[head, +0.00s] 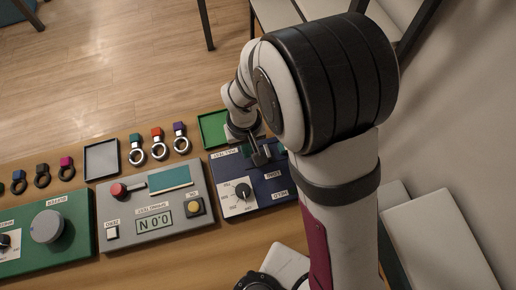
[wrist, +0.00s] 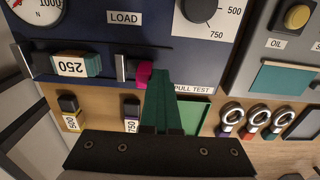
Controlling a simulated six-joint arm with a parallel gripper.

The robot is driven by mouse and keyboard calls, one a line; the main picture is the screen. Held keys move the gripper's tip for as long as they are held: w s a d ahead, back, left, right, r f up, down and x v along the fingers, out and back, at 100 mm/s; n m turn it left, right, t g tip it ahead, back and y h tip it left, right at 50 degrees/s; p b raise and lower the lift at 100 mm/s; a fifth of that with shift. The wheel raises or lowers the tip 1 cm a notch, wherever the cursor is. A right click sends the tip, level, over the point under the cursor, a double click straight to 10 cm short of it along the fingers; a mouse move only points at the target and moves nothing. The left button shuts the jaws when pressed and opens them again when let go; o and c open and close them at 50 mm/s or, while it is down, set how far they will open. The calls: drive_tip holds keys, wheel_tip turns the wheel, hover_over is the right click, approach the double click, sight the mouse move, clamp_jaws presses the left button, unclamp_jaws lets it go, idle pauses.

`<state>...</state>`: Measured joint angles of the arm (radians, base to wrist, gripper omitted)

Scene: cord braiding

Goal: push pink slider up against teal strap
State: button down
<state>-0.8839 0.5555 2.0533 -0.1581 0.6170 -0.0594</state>
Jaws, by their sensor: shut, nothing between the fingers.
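The pink slider (wrist: 144,75) stands in the wrist view beside a dark metal block (wrist: 123,67) at the front of the blue PULL TEST panel (wrist: 180,55). The teal strap (wrist: 91,65), with a 250 label, lies further left along that edge, with a gap between it and the block. My gripper (wrist: 161,73) is shut and empty. Its teal fingers reach to just right of the pink slider, close against it; whether they touch is unclear. In the head view my gripper (head: 261,157) is over the panel, and the slider cannot be made out.
Straps labelled 500 (wrist: 70,112) and 750 (wrist: 132,113) lie in front of the panel. A green tray (head: 211,129) stands behind the panel. Several ringed pieces (head: 158,145) and a grey tray (head: 101,160) lie beside it. A grey control box (head: 155,207) adjoins the panel.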

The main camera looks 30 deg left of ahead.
drive_tip(key=shift+w+d, duration=1.25)
drive_tip(key=shift+d, duration=0.05)
drive_tip(key=shift+a, duration=0.1)
drive_tip(key=shift+s+a, duration=0.35)
drive_tip(key=shift+s, duration=0.05)
wheel_tip(320, 180, up, 11)
idle(0.5)
